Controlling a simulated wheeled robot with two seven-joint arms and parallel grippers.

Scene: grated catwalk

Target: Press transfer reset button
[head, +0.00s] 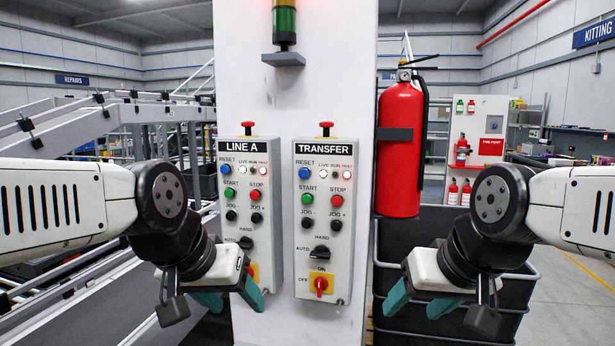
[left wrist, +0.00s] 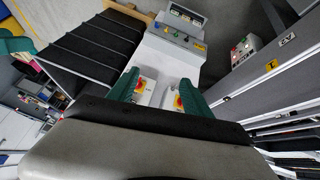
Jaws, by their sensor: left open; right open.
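The TRANSFER control box (head: 322,220) is mounted on a white column in the head view. Its blue reset button (head: 305,173) is at the upper left of its face, above a green start button (head: 307,198). The LINE A box (head: 250,190) beside it has its own blue reset button (head: 225,169). My left gripper (head: 232,297) is open and empty, low in front of the LINE A box and covering its lower part. It also shows in the left wrist view (left wrist: 160,90).
A red fire extinguisher (head: 401,150) hangs on the column's right side. A dark bin (head: 440,245) stands behind my right gripper. The space in front of the TRANSFER box face is clear.

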